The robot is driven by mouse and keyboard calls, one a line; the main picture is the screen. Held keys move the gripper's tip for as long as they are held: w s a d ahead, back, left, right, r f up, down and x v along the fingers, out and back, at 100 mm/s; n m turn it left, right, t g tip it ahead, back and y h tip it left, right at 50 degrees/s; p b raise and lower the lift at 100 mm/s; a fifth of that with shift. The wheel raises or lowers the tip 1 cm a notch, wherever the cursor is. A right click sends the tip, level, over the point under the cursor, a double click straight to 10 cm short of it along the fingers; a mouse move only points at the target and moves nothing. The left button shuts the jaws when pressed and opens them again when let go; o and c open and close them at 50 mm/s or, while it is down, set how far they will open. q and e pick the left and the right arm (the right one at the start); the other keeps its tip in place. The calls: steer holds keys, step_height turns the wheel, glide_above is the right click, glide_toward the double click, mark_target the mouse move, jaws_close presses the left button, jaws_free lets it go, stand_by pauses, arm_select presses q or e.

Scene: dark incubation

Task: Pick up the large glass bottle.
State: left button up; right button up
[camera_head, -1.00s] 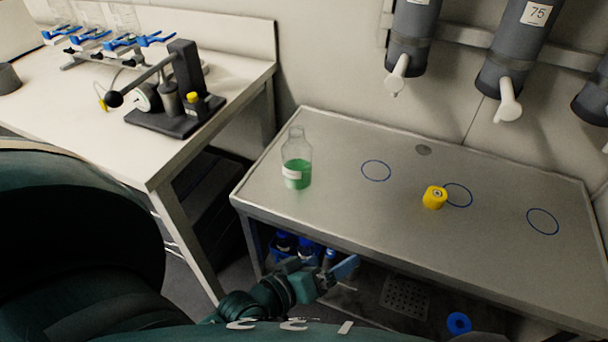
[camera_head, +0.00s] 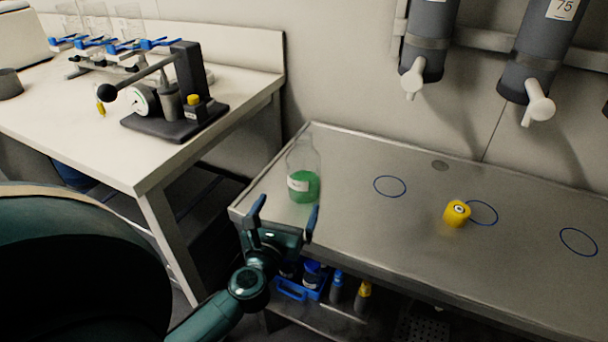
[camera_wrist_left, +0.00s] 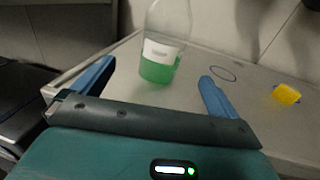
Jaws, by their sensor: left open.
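The large glass bottle (camera_head: 304,172) stands upright on the left part of the grey metal table (camera_head: 350,225). It is clear, with green liquid in the lower part and a white label. My left gripper (camera_head: 284,212) is open and empty at the table's front left edge, just in front of the bottle and apart from it. In the left wrist view the bottle (camera_wrist_left: 162,55) stands beyond and between the two blue fingers (camera_wrist_left: 155,88). My right gripper is not in view.
A yellow cap-like piece (camera_head: 456,213) lies on the table beside a blue ring mark. Grey cylinders with white spouts (camera_head: 538,105) hang above the back. A white bench (camera_head: 60,130) with a black device (camera_head: 180,105) stands left. Bottles and a blue carrier (camera_head: 295,290) are below the table.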

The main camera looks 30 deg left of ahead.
mark_target(299, 188)
arm_select(q)
steer(key=x, duration=1)
steer(key=shift+w+d+f, duration=0.1)
steer(key=shift+d+f, duration=0.15)
steer(key=shift+c, duration=0.5)
steer(key=c, duration=1.3)
steer(key=shift+r, duration=0.1)
steer(key=shift+c, duration=0.3)
